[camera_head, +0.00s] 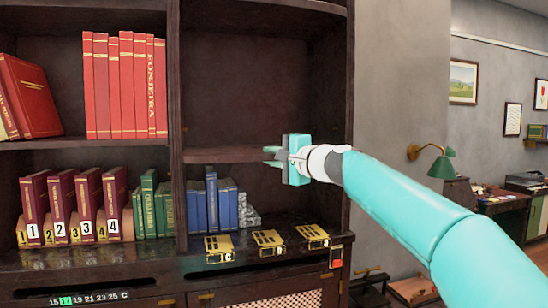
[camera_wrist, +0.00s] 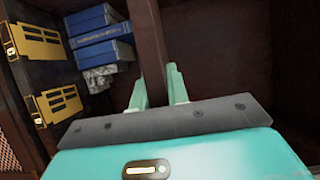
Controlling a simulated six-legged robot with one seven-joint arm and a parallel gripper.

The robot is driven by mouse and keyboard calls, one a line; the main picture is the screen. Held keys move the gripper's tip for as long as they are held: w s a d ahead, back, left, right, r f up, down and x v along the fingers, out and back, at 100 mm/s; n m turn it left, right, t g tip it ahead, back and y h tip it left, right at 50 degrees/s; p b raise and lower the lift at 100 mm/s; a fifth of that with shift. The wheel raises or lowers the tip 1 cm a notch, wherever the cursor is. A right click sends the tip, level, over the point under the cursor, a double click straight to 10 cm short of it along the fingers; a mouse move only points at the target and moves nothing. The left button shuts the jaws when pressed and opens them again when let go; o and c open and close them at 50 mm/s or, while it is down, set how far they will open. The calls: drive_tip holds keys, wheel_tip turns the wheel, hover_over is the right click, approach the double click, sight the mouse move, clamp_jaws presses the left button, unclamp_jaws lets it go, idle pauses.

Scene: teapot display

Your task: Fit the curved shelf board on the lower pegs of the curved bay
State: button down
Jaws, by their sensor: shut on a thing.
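The dark brown shelf board (camera_head: 225,155) lies roughly level across the right-hand bay (camera_head: 255,85), its left end close to the middle upright. My gripper (camera_head: 271,157) is shut on the board's front edge, toward the right side of the bay. In the wrist view the board (camera_wrist: 150,40) runs edge-on between the two fingers of my gripper (camera_wrist: 159,90). The lower pegs are not visible, so I cannot tell whether the board rests on them. My gripper hides part of the board's right end.
Below the board stand blue books (camera_head: 212,200) and a grey marbled block (camera_head: 249,217). Several brass pieces (camera_head: 268,242) lie on the ledge in front. The left bay holds red books (camera_head: 122,85) and numbered volumes (camera_head: 88,205). A green lamp (camera_head: 440,163) is at the right.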

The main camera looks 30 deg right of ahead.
drive_tip(key=shift+w+d+r, duration=0.1)
drive_tip(key=shift+w+d, duration=0.3)
drive_tip(key=shift+w, duration=1.1)
drive_tip(key=shift+w+d, duration=0.45)
drive_tip(key=shift+w, duration=1.05)
drive_tip(key=shift+w+d+r, duration=0.1)
drive_tip(key=shift+w+d, duration=0.3)
drive_tip(key=shift+w, duration=1.1)
drive_tip(key=c, duration=1.3)
unclamp_jaws()
drive_tip(key=shift+f, duration=0.25)
drive_tip(key=shift+s+d, duration=0.25)
drive_tip(key=shift+s, duration=0.4)
drive_tip(key=shift+s+d+r, duration=0.1)
drive_tip(key=shift+s+d, duration=0.25)
drive_tip(key=shift+s, duration=1.7)
drive_tip(key=shift+s+d+f, duration=0.1)
drive_tip(key=shift+s+d, duration=0.2)
drive_tip(key=shift+s, duration=1.75)
drive_tip(key=shift+s+d+r, duration=0.1)
drive_tip(key=shift+s+d, duration=0.25)
drive_tip(key=shift+s, duration=1.7)
